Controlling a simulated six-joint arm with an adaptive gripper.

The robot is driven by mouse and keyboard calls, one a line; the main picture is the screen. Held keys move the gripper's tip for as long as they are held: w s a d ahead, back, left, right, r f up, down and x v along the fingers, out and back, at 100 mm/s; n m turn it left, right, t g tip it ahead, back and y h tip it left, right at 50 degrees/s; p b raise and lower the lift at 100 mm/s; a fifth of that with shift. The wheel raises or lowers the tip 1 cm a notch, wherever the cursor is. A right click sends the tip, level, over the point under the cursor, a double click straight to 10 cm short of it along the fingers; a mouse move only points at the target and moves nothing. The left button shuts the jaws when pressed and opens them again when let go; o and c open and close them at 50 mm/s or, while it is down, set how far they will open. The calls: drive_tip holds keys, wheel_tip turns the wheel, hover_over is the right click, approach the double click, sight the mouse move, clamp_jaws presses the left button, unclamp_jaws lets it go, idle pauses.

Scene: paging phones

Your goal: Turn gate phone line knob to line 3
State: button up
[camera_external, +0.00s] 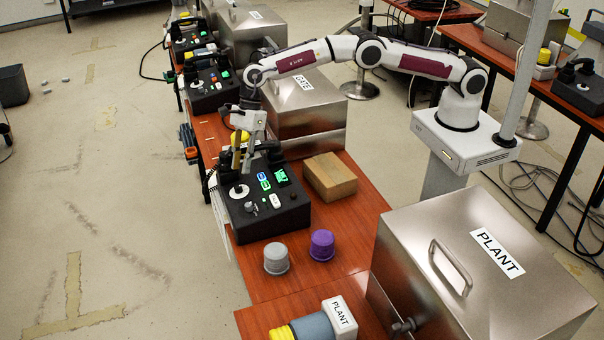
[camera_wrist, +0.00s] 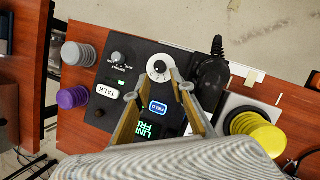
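The gate phone is a black box (camera_external: 290,213) on the red-brown table, beside the steel box labelled GATE (camera_external: 303,83). Its line knob is a round white dial (camera_external: 239,192) near the panel's left edge. In the wrist view the white dial (camera_wrist: 160,68) shows small dark marks, but which line it is set to cannot be read. My gripper (camera_external: 249,163) is over the phone panel, pointing down. In the wrist view my gripper (camera_wrist: 158,82) is open, its tan-padded fingers apart and the dial between and just beyond their tips. No contact with the dial is clear.
A black handset (camera_wrist: 212,78) lies right of the dial in the wrist view. A grey cap (camera_external: 276,258), a purple cap (camera_external: 322,245) and a cardboard box (camera_external: 330,178) stand around the phone.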

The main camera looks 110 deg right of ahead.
sight(239, 185)
drive_tip(key=shift+x, duration=3.15)
clamp_jaws()
